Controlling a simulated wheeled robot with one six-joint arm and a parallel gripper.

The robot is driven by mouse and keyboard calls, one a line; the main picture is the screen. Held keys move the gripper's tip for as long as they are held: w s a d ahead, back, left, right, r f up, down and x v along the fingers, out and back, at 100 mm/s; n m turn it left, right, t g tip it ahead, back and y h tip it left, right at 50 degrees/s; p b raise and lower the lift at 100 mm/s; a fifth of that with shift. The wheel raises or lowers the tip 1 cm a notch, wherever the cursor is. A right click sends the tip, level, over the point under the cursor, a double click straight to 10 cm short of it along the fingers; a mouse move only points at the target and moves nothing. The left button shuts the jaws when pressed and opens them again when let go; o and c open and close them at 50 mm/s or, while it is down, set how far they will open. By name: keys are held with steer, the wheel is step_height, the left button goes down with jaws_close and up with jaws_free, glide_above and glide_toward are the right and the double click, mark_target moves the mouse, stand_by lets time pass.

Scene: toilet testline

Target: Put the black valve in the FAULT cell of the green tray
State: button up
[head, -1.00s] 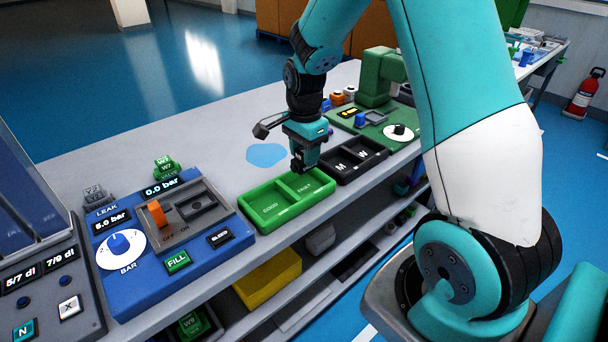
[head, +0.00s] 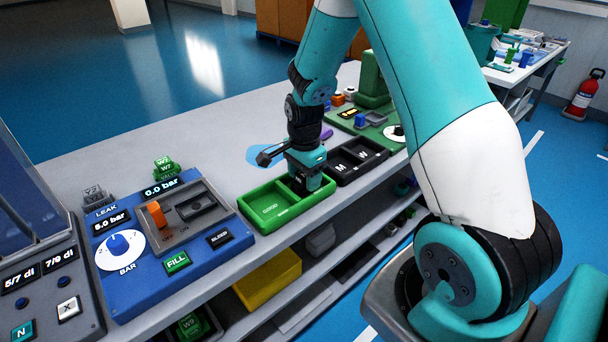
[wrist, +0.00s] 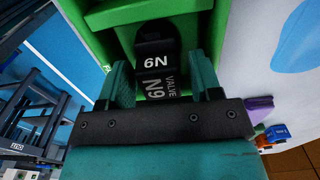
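The green tray (head: 271,209) has a GOOD cell at left, which is empty, and a FAULT cell at right. My gripper (head: 316,191) is down at the FAULT cell and covers most of it in the head view. In the wrist view, the black valve (wrist: 155,62), marked N9, is between the two fingers of my gripper (wrist: 163,80). Green tray surface surrounds it. The fingers stand apart with narrow gaps showing beside the valve, so they look open around it. The valve's underside and its contact with the cell floor are hidden.
A black tray (head: 341,181) marked M and W adjoins the green tray's right end. A blue test panel (head: 133,286) stands to the left, and a green station (head: 372,126) with a dial stands behind right. Bare grey bench (head: 215,152) lies behind the trays.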

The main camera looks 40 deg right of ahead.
mark_target(302, 174)
step_height(302, 174, up, 13)
steer(key=s+a+r+n+y, duration=0.1)
steer(key=s+a+r+n, duration=0.1)
steer(key=s+a+n, duration=0.5)
steer(key=s+a+r+n+y, duration=0.1)
steer(key=s+a+r+n, duration=0.2)
steer(key=s+a+n, duration=0.5)
steer(key=s+a+r+n+y, duration=0.2)
steer(key=s+a+r+n, duration=0.1)
steer(key=s+a+n, duration=0.4)
steer(key=shift+s+a+r+n, duration=0.1)
steer(key=shift+a+r+n, duration=0.05)
steer(key=shift+n, duration=0.55)
steer(key=shift+s+a+r+n, duration=0.1)
steer(key=shift+a+n, duration=0.05)
steer(key=shift+n, duration=0.55)
